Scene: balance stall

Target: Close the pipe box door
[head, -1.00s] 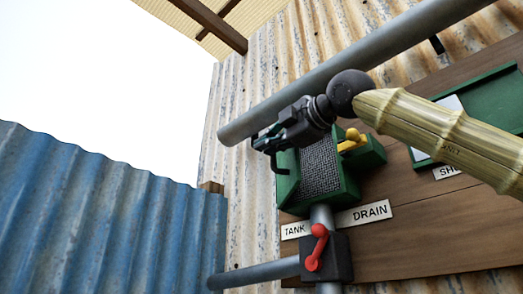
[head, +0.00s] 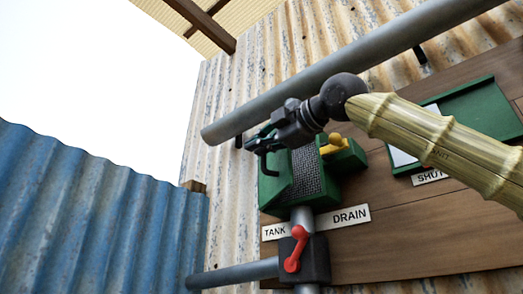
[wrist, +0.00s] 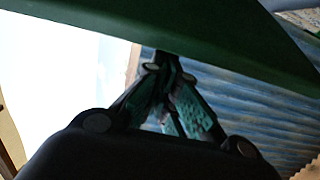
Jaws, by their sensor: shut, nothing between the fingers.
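The green pipe box (head: 325,185) is on the plank wall above the TANK and DRAIN labels. Its dark mesh (head: 306,172) shows, so its front is not fully covered. A green panel, apparently the door (head: 275,192), stands at its left side; the arm partly hides it, and its exact angle is unclear. A yellow handle (head: 334,145) is on a green part at the right. My gripper (head: 257,147) is shut and empty at the box's upper left. In the wrist view, the closed fingertips (wrist: 165,65) are close against a green panel (wrist: 160,25); contact is unclear.
A thick grey pipe (head: 300,85) runs diagonally just above my gripper. A red valve lever (head: 296,248) is below the box. A second green box (head: 475,110) is at the right behind my arm. Blue corrugated fence (head: 90,215) stands at left.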

